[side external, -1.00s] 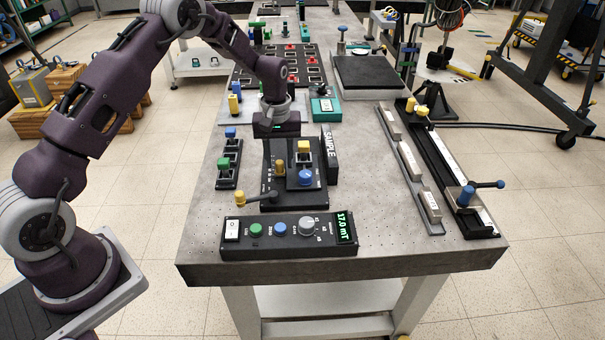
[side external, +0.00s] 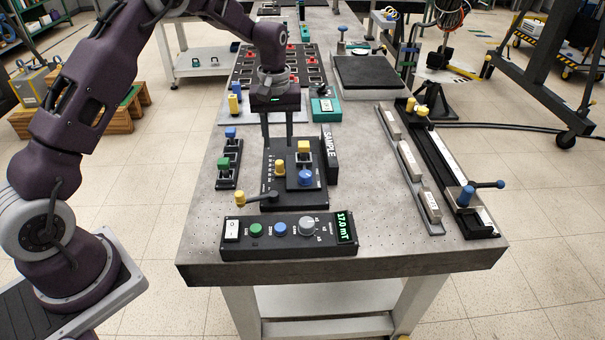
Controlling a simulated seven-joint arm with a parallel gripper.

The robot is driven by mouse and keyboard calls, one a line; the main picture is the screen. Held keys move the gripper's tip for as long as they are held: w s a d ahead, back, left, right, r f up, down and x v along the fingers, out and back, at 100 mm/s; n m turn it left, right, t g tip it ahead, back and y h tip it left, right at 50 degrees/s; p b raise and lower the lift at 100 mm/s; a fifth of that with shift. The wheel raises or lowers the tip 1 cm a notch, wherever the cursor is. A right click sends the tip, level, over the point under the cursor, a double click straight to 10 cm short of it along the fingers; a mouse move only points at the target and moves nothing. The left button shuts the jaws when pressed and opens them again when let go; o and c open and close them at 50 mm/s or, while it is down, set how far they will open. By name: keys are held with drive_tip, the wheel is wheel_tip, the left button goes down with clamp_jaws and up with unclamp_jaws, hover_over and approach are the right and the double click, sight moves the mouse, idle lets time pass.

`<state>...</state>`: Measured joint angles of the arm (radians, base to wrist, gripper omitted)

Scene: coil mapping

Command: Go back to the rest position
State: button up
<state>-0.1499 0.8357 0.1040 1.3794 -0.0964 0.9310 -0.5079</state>
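My gripper (side external: 277,138) is above the far end of the black fixture (side external: 262,195). Its two dark fingers point down and stand apart, with nothing seen between them. The fixture carries a scale, a yellow knob (side external: 280,167), a block with a yellow top (side external: 303,147) and a blue knob (side external: 305,177). A lever with a yellow end (side external: 240,198) lies at its near left. The fingertips are hard to make out against the dark fixture.
A black SAMPLE block (side external: 329,150) stands right of the fixture. A control box (side external: 290,240) at the front reads 17.0 mT. A rail with blue handles (side external: 466,196) runs along the right. The metal table (side external: 375,205) is bare between fixture and rail.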

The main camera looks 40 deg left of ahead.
drive_tip(key=shift+r, duration=0.1)
drive_tip(key=s+d+r+m+t, duration=0.1)
drive_tip(key=s+d+r+m, duration=0.15)
drive_tip(key=s+r, duration=0.45)
drive_tip(key=s+d+r+m+t, duration=0.1)
drive_tip(key=s+d+r, duration=0.25)
drive_tip(key=r, duration=0.65)
drive_tip(key=s+d+r+m+t, duration=0.1)
drive_tip(key=s+d+m, duration=0.1)
drive_tip(key=s, duration=0.9)
drive_tip(key=s+d+r+m+t, duration=0.1)
drive_tip(key=s+d+m+t, duration=0.1)
drive_tip(key=s, duration=1)
drive_tip(key=shift+m+t, duration=0.3)
drive_tip(key=shift+m, duration=0.45)
drive_tip(key=shift+r, duration=0.1)
